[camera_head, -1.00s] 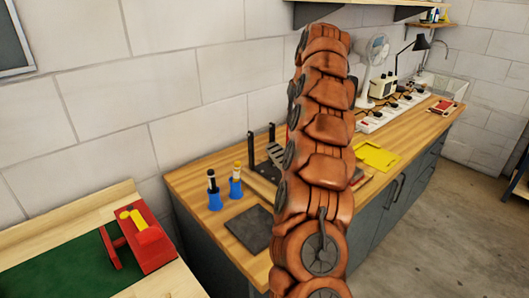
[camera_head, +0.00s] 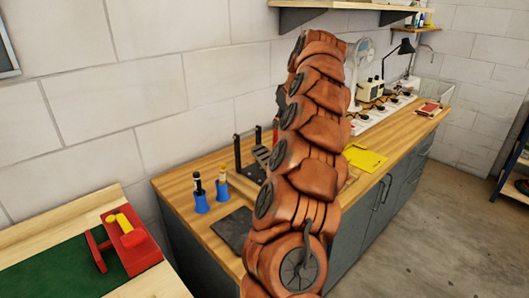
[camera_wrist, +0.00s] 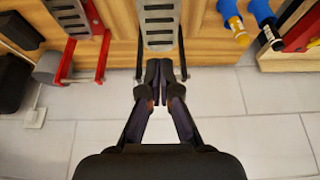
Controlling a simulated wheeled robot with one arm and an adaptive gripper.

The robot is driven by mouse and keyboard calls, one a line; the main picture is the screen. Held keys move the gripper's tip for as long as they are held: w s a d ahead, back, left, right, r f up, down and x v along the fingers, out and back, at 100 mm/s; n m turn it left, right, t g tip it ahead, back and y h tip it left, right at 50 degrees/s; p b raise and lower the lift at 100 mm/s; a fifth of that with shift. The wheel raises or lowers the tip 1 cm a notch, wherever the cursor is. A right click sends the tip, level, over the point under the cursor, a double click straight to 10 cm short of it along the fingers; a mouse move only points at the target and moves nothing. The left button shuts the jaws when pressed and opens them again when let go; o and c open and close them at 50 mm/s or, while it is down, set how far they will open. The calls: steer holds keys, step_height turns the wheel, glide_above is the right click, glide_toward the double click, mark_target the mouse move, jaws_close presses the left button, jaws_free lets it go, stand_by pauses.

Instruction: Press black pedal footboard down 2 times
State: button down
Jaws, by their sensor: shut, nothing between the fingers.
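In the wrist view, the slatted grey footboard (camera_wrist: 159,20) of the black pedal lies on the bench at the top middle, with a thin black post on each side of its lower end. My gripper (camera_wrist: 165,68) is shut and empty. In the picture its fingertips are just below that end of the footboard, between the posts; I cannot tell whether they touch. In the head view, the black posts (camera_head: 238,153) and part of the footboard (camera_head: 262,155) show left of my arm, which hides the rest and my gripper.
A red-framed pedal (camera_wrist: 75,45) stands left of the black one in the wrist view. Two blue holders with bottles (camera_head: 201,199) stand near a dark pad (camera_head: 232,229). A yellow tray (camera_head: 365,158) lies beyond my arm. A white wall backs the bench (camera_head: 180,180).

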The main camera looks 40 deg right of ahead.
mark_target(265, 156)
steer(key=p+x, duration=0.5)
steer(key=x, duration=0.9)
steer(key=shift+w, duration=0.1)
stand_by(0.3)
